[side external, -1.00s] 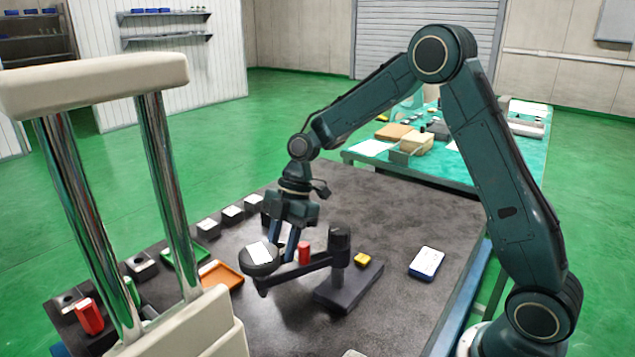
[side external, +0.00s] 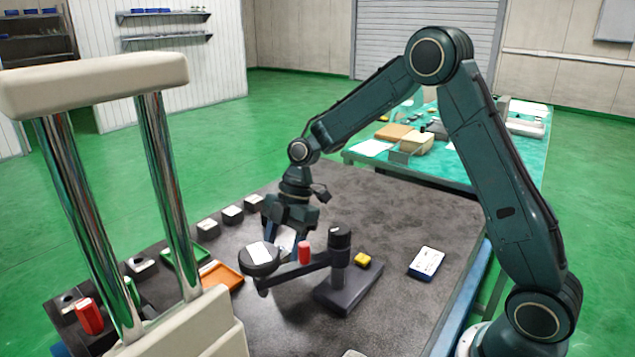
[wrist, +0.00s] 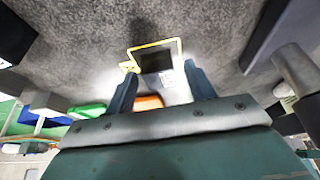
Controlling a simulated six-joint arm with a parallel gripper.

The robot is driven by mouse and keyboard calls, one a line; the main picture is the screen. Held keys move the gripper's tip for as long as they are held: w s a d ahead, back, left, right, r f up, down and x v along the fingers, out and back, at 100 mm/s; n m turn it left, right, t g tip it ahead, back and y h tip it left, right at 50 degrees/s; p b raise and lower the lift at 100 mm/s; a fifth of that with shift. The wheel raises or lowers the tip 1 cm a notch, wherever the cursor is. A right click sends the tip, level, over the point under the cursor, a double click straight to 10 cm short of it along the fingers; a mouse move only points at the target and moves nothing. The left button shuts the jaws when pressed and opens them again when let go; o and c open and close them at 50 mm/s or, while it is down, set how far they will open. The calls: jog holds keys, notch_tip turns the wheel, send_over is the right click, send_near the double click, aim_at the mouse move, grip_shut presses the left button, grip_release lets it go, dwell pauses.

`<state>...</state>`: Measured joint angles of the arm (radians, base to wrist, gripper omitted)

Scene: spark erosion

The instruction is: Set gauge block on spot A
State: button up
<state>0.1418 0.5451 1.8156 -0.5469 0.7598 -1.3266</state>
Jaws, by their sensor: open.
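My gripper (side external: 286,244) is low over the dark table, behind the round head of a dial stand. Its fingers are apart, and they also show in the wrist view (wrist: 161,72). A pale piece (side external: 285,240) shows between the fingers in the side view, partly hidden by the stand arm. In the wrist view a dark rectangle with a yellow edge (wrist: 157,60) lies just beyond the fingertips, with a bright marked patch (wrist: 173,90) at its near side. I cannot tell for certain which of these is the gauge block or spot A.
The dial stand (side external: 346,285) with its arm is close in front of my gripper. A red cylinder (side external: 304,252) shows by that arm. An orange tray (side external: 222,277), a green tray (side external: 184,257) and several small blocks are to the left.

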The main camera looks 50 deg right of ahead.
jog(key=shift+r, duration=0.15)
jog(key=v, duration=1.2)
dwell(0.4)
jog(key=s+a+r+m+t+h, duration=0.25)
jog(key=s+r+m, duration=0.55)
jog(key=s, duration=0.5)
jog(key=s+d+f+m+t+h, duration=0.2)
jog(key=s+m+t, duration=0.1)
jog(key=s+m, duration=0.7)
jog(key=s, duration=0.4)
jog(key=shift+d+f, duration=0.2)
jog(key=shift+f, duration=0.2)
